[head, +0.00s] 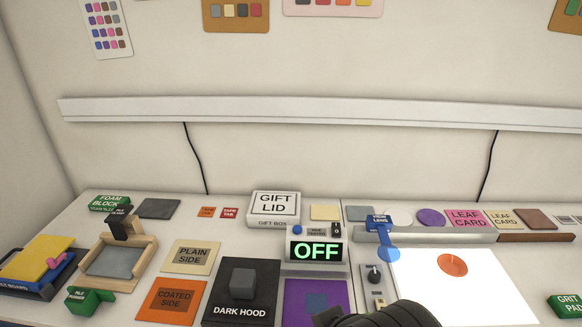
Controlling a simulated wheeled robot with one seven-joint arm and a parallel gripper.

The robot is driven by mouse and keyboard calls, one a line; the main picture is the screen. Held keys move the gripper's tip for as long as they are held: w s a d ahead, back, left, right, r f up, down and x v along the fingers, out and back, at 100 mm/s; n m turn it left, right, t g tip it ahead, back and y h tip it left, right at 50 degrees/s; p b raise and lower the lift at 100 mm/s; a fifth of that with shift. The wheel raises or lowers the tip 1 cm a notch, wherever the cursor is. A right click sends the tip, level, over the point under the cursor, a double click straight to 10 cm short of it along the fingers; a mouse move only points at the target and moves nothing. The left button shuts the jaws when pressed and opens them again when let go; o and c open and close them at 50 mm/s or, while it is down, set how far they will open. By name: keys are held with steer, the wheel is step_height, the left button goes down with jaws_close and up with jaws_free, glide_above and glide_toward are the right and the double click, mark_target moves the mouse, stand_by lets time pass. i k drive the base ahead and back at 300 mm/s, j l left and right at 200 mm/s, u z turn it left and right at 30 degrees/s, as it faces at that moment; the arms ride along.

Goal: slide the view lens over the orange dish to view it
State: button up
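The view lens (388,254) is a blue disc on a blue arm, with a label at its top end. It is mounted at the left end of a grey rail and hangs over the left edge of a bright white panel (440,305). The orange dish (453,265) is a round orange disc lying on that panel, to the right of the lens and apart from it. A dark rounded part of my arm shows at the bottom edge, in front of the panel's lower left. My gripper's fingers are not visible.
The grey rail (445,237) runs along the panel's back edge. A small switch plate (374,275) lies left of the panel, beside the OFF display (316,251). A dark hood (240,290) is further left. A green grit pad (566,305) lies right. The panel around the dish is clear.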

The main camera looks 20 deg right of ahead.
mark_target(383, 224)
steer(key=z, duration=1.3)
